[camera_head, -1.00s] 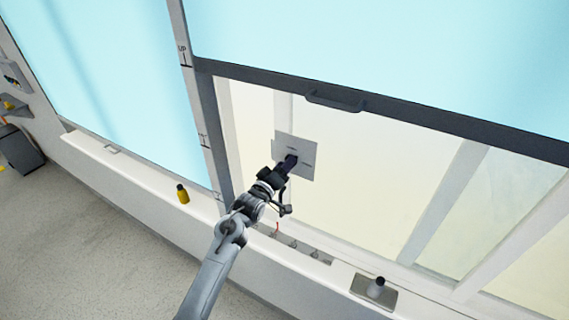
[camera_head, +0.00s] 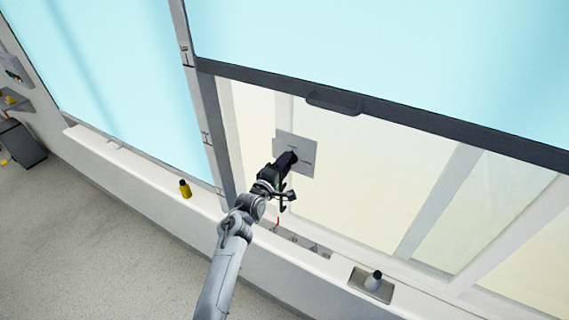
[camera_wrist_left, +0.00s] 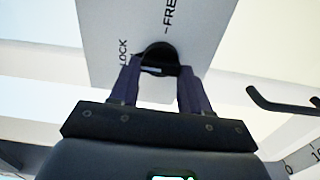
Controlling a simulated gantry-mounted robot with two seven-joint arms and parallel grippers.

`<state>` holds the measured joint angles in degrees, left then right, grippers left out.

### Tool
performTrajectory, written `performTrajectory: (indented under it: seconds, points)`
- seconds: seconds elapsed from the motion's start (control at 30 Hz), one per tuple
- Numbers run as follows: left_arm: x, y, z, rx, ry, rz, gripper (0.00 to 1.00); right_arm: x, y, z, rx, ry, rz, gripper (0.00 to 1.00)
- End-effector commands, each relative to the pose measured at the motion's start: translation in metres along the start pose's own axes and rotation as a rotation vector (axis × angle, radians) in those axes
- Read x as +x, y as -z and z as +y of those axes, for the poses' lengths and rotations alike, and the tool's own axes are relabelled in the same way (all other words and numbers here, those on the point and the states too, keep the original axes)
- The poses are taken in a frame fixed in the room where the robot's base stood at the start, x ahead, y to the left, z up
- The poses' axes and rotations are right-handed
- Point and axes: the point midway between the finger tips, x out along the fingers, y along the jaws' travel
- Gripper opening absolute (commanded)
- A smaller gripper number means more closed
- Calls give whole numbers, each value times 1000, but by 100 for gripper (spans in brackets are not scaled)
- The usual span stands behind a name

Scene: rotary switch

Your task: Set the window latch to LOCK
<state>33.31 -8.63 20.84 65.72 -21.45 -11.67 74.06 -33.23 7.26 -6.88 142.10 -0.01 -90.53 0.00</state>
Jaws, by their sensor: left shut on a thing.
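The window latch is a grey square plate (camera_head: 305,146) on the window, with a dark round knob (camera_wrist_left: 158,58) at its middle. In the left wrist view the plate (camera_wrist_left: 112,22) carries the words LOCK, at the left of the knob, and FREE, above it and to the right. My left gripper (camera_head: 287,161) is at the knob, and it also shows in the left wrist view (camera_wrist_left: 160,80). Its two fingers lie on either side of the knob, shut on it. The knob's pointer is hidden, so its exact setting cannot be told. My right gripper is not in view.
A window sash with a dark frame and handle (camera_head: 334,102) is above the latch. A dark hook (camera_wrist_left: 280,102) is at the right in the wrist view.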

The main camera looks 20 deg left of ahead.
Motion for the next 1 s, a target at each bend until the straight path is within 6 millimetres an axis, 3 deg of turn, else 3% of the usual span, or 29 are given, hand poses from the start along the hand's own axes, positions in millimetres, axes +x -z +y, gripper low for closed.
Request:
performTrajectory:
  seconds: [0.57, 0.6, 0.73, 1.0]
  points:
    - [0, 0, -1, -34, 2, 1, 16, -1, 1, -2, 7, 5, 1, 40]
    - [0, 0, -1, -34, 2, 1, 51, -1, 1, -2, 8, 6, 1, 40]
    - [0, 0, -1, -33, 1, 0, 71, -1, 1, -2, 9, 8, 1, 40]
    - [0, 0, 0, -32, 0, 0, 72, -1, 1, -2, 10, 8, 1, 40]
